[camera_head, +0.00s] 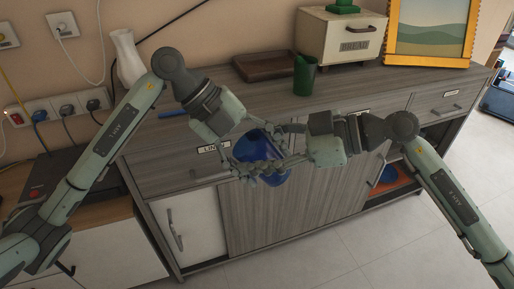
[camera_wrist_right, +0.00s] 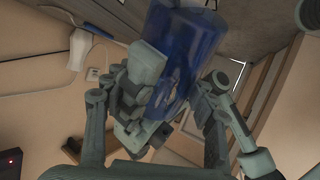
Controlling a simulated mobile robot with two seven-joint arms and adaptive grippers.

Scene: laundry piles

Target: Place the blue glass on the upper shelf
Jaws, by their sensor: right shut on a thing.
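The blue glass (camera_head: 256,147) is held in the air in front of the sideboard's drawers, between my two grippers. My right gripper (camera_head: 285,145) reaches in from the right and is shut on the glass. My left gripper (camera_head: 246,168) comes from above left, with its fingers at the glass's lower left side; whether they are closed on it is unclear. The right wrist view shows the blue glass (camera_wrist_right: 172,60) large, with left gripper parts beside it. At the sideboard's right end is an open shelf compartment (camera_head: 400,190), partly hidden by my right arm.
The grey wooden sideboard (camera_head: 350,95) carries a green cup (camera_head: 304,75), a brown tray (camera_head: 264,66), a bread box (camera_head: 338,38) and a framed picture (camera_head: 432,30). A white vase (camera_head: 127,57) stands at left. An orange item (camera_head: 390,187) lies in the open compartment. Floor in front is clear.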

